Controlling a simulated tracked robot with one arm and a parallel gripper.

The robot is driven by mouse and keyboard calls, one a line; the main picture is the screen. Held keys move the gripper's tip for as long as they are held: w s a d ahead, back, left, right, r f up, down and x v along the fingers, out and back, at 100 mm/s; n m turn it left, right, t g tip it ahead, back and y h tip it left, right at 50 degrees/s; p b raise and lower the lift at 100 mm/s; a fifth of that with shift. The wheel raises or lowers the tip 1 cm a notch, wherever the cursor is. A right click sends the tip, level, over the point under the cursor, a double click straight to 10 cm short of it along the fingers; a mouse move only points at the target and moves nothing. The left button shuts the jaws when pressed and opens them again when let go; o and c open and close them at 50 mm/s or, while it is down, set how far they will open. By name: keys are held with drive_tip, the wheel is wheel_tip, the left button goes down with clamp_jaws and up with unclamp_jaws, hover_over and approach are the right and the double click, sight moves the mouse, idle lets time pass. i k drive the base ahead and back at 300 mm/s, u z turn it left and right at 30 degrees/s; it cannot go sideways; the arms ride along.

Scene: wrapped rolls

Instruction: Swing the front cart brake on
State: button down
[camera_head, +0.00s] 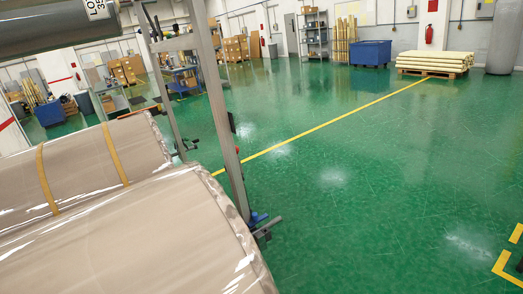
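A grey metal cart frame (222,110) stands left of centre, with a slim upright post running down to the floor. At the foot of this post is a small blue part (258,217) with a short dark grey bar (268,228) beside it, low over the green floor. These look like the brake fittings, but they are too small to tell whether the brake is on or off. A second, farther post has a similar dark foot (187,147). Large wrapped rolls (110,240) in shiny beige film hide the cart's lower left side. My gripper is not clearly visible.
A dark grey cylinder with a white label (97,8) crosses the top left. A yellow line (320,125) crosses the open green floor (370,200) on the right. A blue bin (371,53) and a pallet of rolls (434,63) stand far back.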

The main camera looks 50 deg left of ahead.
sight(238, 149)
drive_tip(key=z, duration=0.1)
drive_tip(key=i, duration=1.25)
drive_tip(key=u, duration=0.9)
drive_tip(key=i, duration=0.75)
drive_tip(key=u, duration=0.55)
